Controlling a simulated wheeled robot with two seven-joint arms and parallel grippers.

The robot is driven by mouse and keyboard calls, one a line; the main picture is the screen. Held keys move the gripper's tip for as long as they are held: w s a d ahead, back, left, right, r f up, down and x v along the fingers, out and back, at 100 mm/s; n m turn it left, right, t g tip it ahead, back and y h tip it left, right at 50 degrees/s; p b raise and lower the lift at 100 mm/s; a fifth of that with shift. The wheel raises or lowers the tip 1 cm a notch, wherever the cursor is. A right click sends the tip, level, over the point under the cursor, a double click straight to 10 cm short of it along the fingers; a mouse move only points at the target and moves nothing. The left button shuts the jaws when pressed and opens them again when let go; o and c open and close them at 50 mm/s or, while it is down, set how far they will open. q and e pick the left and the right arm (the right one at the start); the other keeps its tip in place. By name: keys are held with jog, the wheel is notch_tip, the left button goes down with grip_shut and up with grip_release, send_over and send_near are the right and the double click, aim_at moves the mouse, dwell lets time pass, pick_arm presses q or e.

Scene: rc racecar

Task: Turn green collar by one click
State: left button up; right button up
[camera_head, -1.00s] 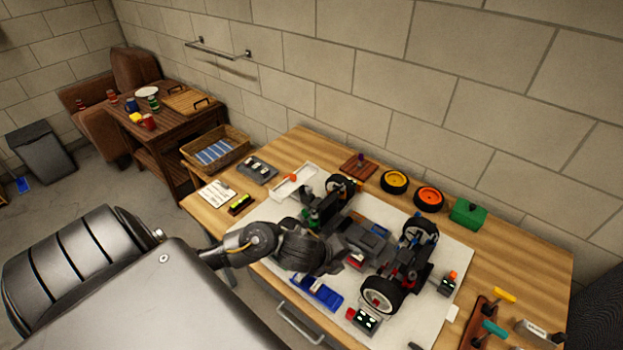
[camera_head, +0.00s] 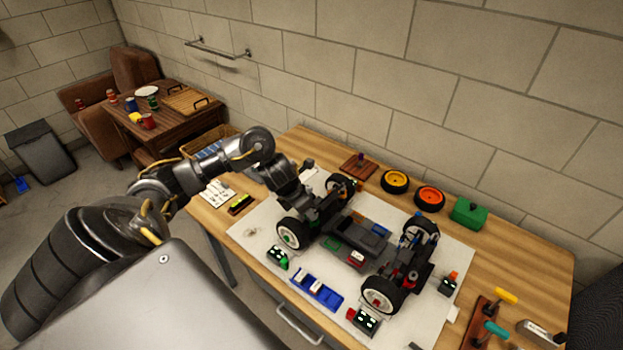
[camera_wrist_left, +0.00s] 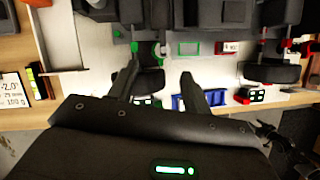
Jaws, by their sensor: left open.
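The RC car (camera_head: 350,245) stands on a white mat (camera_head: 255,240). Small green parts (camera_head: 314,214) show at its left end, close to my left gripper (camera_head: 306,203); I cannot tell the collar apart there. In the left wrist view, green pieces (camera_wrist_left: 161,62) show beside a car wheel (camera_wrist_left: 150,82), near the fingertips. My left gripper also shows there (camera_wrist_left: 160,70), with its fingers spread apart and nothing seen gripped between them. The gripper partly hides the car's left end in the head view. My right gripper is not in view.
A blue tray (camera_head: 317,292) and small readout boxes with green (camera_head: 277,257) and red (camera_head: 364,320) parts lie in front of the car. Screwdrivers (camera_head: 495,328) are at the right.

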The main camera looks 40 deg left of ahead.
pick_arm(q)
jog(key=x, duration=0.7)
jog(key=c, duration=1)
jog(key=n+p, duration=0.1)
jog(key=n+y+p, duration=0.1)
jog(key=n, duration=0.1)
jog(key=shift+d+r, duration=0.2)
jog(key=shift+r, duration=0.1)
jog(key=shift+d+n+y+p, duration=0.1)
jog(key=shift+n+y+p, duration=0.25)
jog(key=shift+n, duration=0.25)
jog(key=shift+f+n, duration=0.3)
jog(key=o, duration=1)
